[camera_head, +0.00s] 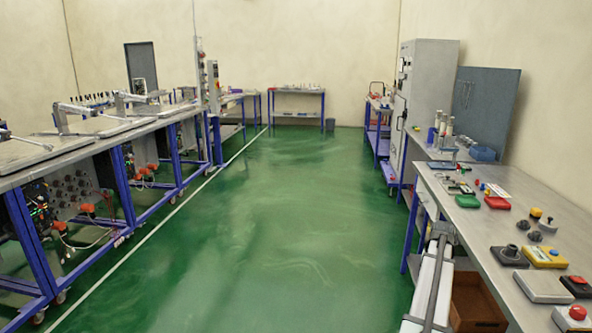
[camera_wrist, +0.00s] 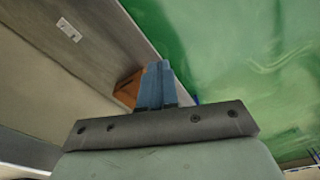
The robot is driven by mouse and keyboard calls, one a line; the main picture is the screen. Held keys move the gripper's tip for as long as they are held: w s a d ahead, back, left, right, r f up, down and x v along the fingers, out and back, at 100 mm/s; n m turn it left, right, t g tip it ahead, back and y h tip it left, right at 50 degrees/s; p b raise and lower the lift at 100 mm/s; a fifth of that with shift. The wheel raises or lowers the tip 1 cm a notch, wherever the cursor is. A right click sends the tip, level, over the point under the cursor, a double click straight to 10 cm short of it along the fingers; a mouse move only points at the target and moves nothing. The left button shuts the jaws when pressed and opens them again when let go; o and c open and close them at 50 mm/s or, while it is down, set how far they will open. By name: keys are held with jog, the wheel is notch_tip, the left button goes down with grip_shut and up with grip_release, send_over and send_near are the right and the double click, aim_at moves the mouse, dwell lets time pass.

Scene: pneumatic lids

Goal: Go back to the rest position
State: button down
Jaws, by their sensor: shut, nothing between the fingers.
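My gripper (camera_wrist: 158,66) shows in the wrist view. Its two blue-grey fingers lie together, shut, with nothing between them. They are in front of the boundary between a grey surface and the green floor (camera_wrist: 235,60), and an orange-brown box (camera_wrist: 129,88) shows just left of them. I cannot tell how far the fingers are from the box. The gripper's fingers cannot be made out in the head view.
In the head view, a workbench (camera_head: 548,205) at right carries push buttons and small parts, with a brown box (camera_head: 475,302) below. Blue-framed benches (camera_head: 95,145) line the left. The green floor (camera_head: 260,220) between is clear. A grey cabinet (camera_head: 428,85) stands behind right.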

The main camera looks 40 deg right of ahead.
jog(key=w+a+f+n+y, duration=0.1)
jog(key=w+a+f+n, duration=0.1)
jog(key=w+a+f, duration=0.75)
jog(key=w+a+f+n+g+y, duration=0.1)
jog(key=a+f+n, duration=0.1)
jog(key=a+f, duration=0.65)
jog(key=w+a+f+n+g, duration=0.1)
jog(key=a+f, duration=0.3)
jog(key=a, duration=1)
jog(key=w+a+f+n+g+y, duration=0.1)
jog(key=a+f+n, duration=0.1)
jog(key=a+f, duration=0.7)
jog(key=s+a+f+n+g, duration=0.1)
jog(key=s+a+f, duration=0.15)
jog(key=a, duration=0.45)
jog(key=s+a+f+n, duration=0.1)
jog(key=s+a+f, duration=0.1)
jog(key=s+a, duration=0.35)
jog(key=s+a+f+n+g, duration=0.1)
jog(key=s+a+f, duration=0.1)
jog(key=a, duration=0.7)
jog(key=s+a+f+n+g, duration=0.1)
jog(key=s+a, duration=0.4)
jog(key=s, duration=0.2)
jog(key=s+a+f+n+g+h, duration=0.1)
jog(key=s+a+n, duration=0.1)
jog(key=s+a, duration=0.3)
jog(key=s, duration=0.2)
jog(key=shift+s+n+h, duration=0.3)
jog(key=shift+s, duration=0.05)
